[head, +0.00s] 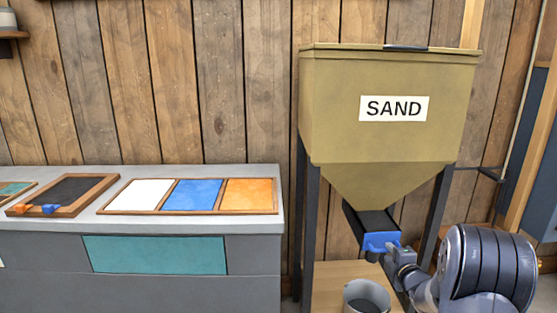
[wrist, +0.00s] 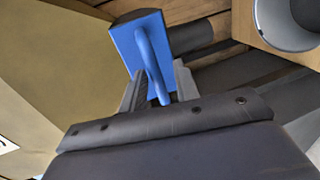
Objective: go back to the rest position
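My gripper (head: 393,256) is at the blue handle (head: 381,242) under the sand hopper (head: 385,100). In the wrist view, the blue handle (wrist: 152,60) is a flat plate with a raised bar. The fingers of my gripper (wrist: 160,88) stand close on both sides of the bar's near end and look shut on it. The exact contact is partly hidden. A dark slide (head: 370,220) runs from the handle toward the hopper's narrow bottom.
A grey cup (head: 366,297) stands on a wooden stand (head: 330,282) below the handle; it also shows in the wrist view (wrist: 288,22). Dark hopper legs (head: 308,220) flank this space. A grey counter (head: 255,220) at left holds a tray with white, blue and orange panels (head: 192,195).

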